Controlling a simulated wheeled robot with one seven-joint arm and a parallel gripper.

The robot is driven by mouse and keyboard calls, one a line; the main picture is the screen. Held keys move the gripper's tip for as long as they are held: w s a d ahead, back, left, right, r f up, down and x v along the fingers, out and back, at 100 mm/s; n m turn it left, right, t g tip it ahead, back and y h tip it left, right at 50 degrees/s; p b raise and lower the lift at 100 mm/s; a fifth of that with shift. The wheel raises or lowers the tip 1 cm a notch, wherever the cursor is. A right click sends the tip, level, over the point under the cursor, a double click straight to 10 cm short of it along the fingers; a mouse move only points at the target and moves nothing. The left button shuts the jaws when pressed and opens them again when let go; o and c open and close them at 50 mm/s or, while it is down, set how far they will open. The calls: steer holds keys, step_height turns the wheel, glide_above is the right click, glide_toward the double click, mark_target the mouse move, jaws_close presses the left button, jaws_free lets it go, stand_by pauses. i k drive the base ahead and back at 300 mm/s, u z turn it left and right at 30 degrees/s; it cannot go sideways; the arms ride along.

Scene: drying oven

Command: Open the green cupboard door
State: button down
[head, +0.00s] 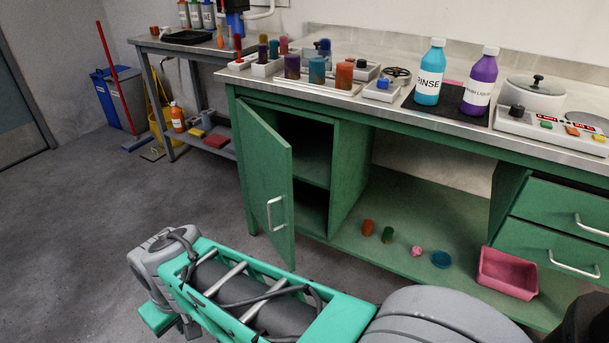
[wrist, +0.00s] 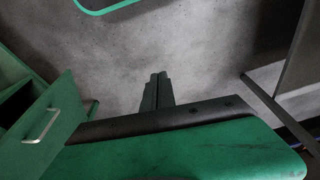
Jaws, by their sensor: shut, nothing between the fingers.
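The green cupboard door (head: 265,180) stands part open, swung out from its left edge, so the inside and a shelf (head: 305,160) show. Its metal handle (head: 275,212) is on the outer face near the free edge. In the wrist view the door (wrist: 62,112) and handle (wrist: 40,126) are at the left. My gripper (wrist: 158,76) is shut and empty, over bare floor to the right of the door and apart from the handle. In the head view my arm crosses the bottom; my fingertips cannot be made out there.
The bench top (head: 330,95) above the cupboard holds bottles and several jars. A pink tub (head: 507,272) and small items lie on the low green shelf right of the cupboard. Green drawers (head: 560,235) are at the right. Floor (head: 120,215) left of the door is clear.

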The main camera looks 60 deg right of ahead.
mark_target(268, 157)
steer(key=k, duration=0.25)
steer(key=z, duration=1.15)
steer(key=i, duration=0.7)
steer(key=u, duration=0.65)
